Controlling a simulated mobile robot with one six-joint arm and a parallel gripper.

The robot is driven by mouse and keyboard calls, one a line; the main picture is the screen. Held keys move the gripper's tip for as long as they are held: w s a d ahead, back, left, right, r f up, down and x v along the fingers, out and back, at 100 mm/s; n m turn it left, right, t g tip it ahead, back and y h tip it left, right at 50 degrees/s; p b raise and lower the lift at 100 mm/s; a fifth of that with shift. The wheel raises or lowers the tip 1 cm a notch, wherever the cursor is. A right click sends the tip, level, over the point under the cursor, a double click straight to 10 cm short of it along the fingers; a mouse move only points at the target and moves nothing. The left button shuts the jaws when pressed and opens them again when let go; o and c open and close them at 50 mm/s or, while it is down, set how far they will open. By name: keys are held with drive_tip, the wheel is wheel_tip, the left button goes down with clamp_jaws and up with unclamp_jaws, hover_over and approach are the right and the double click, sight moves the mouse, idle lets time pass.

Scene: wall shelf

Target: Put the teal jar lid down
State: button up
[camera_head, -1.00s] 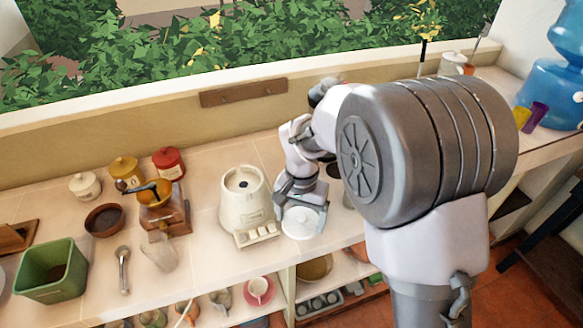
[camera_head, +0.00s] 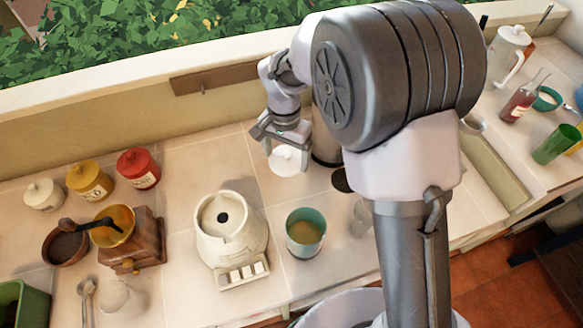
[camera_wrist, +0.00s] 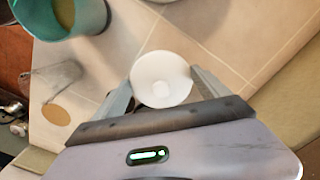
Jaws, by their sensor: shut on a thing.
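A round white lid (camera_head: 287,160) is held in my gripper (camera_head: 284,143) over the back of the counter; it also shows in the wrist view (camera_wrist: 162,78). In that view the fingers close on it from both sides, with bare tiles around it. I cannot tell whether the lid touches the counter. The teal jar (camera_head: 306,240) stands open in front, right of the white appliance, with tan contents visible. Its side also shows at the top left of the wrist view (camera_wrist: 88,20).
The white appliance (camera_head: 232,240) stands left of the jar. A clear glass (camera_head: 361,217) stands to its right. A dark cylinder (camera_head: 325,145) stands close right of the lid, partly behind my arm. Tiles left of the lid, before the wall (camera_head: 120,140), are clear.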

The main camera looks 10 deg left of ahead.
sight(286, 188)
drive_tip(key=f+b, duration=0.1)
drive_tip(key=f, duration=0.3)
drive_tip(key=f+b, duration=0.1)
drive_tip(key=f, duration=0.3)
drive_tip(key=f+b, duration=0.1)
drive_tip(key=f, duration=0.3)
drive_tip(key=shift+s+f, duration=0.15)
drive_tip(key=shift+s, duration=0.25)
drive_tip(key=o, duration=1.2)
wheel_tip(286, 188, up, 12)
drive_tip(key=p, duration=0.3)
drive_tip(key=shift+r, duration=0.2)
drive_tip(key=s+d+r+t+y, duration=0.1)
drive_tip(key=s+d+r, duration=0.2)
drive_tip(key=d+r, duration=0.6)
drive_tip(key=s+d+r+t, duration=0.1)
drive_tip(key=s+d+r, duration=0.2)
drive_tip(key=s, duration=0.2)
drive_tip(key=s+d+r+t, duration=0.2)
drive_tip(key=s+d+r, duration=0.1)
drive_tip(key=s, duration=0.3)
drive_tip(key=s+d+r+t+y, duration=0.1)
drive_tip(key=s+d+r, duration=0.2)
drive_tip(key=s, duration=0.2)
drive_tip(key=shift+s+d+r+m+t, duration=0.25)
drive_tip(key=shift+r+m+t, duration=0.05)
drive_tip(key=shift+r+t, duration=0.1)
